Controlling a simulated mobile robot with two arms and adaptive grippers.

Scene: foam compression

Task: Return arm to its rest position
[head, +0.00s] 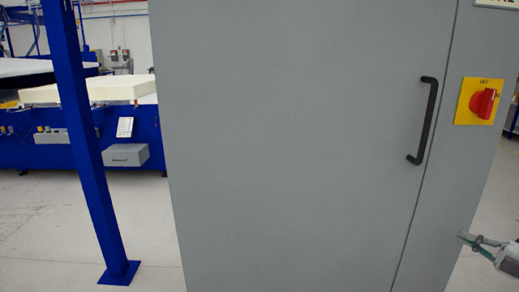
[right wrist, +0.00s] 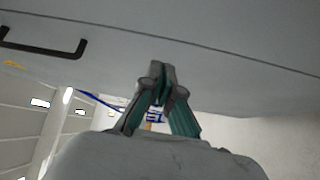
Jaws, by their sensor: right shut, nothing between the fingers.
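My right gripper (head: 467,238) comes in at the lower right of the head view, in front of the grey cabinet's right part. In the right wrist view its two fingers (right wrist: 162,72) meet at the tips, shut with nothing between them. The grey cabinet (head: 290,150) fills the middle of the head view, with its door closed. Its black handle (head: 424,120) is above and left of my gripper, apart from it; the handle also shows at the upper left of the right wrist view (right wrist: 45,50). My left gripper is not in view.
A red rotary switch (head: 484,103) on a yellow plate is right of the handle. A blue post (head: 85,150) stands left of the cabinet. Behind it is a blue machine (head: 40,150) with a cream foam slab (head: 120,88). The pale floor (head: 40,240) at left is clear.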

